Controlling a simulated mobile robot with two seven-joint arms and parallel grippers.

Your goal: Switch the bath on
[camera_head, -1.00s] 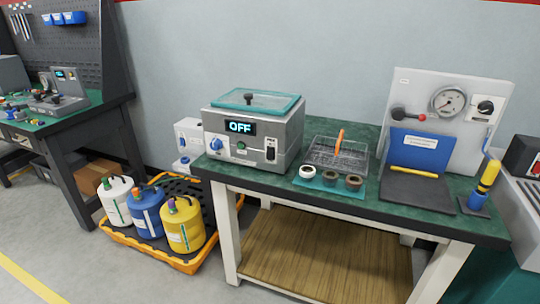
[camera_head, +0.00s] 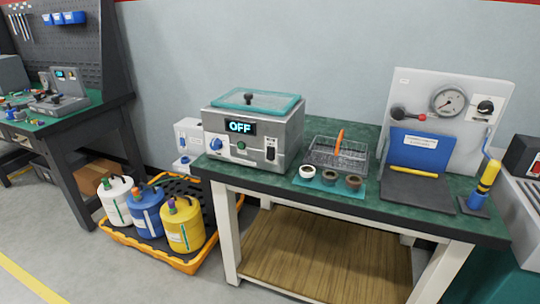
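The bath (camera_head: 254,132) is a grey metal box at the left end of the green-topped bench. Its display (camera_head: 240,127) reads OFF. A teal lid (camera_head: 256,101) with a black knob covers its top. On its front are a blue knob (camera_head: 215,143), a small green button (camera_head: 241,146), a pale vertical strip (camera_head: 270,149) and a black rocker-like part (camera_head: 271,155) near the right edge. Neither of my grippers shows in the head view.
A wire basket (camera_head: 340,155) with an orange handle and several small rings on a teal mat (camera_head: 330,187) stand right of the bath. A gauge panel (camera_head: 447,105) stands further right. Jugs (camera_head: 181,224) sit in an orange-edged floor tray (camera_head: 152,254).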

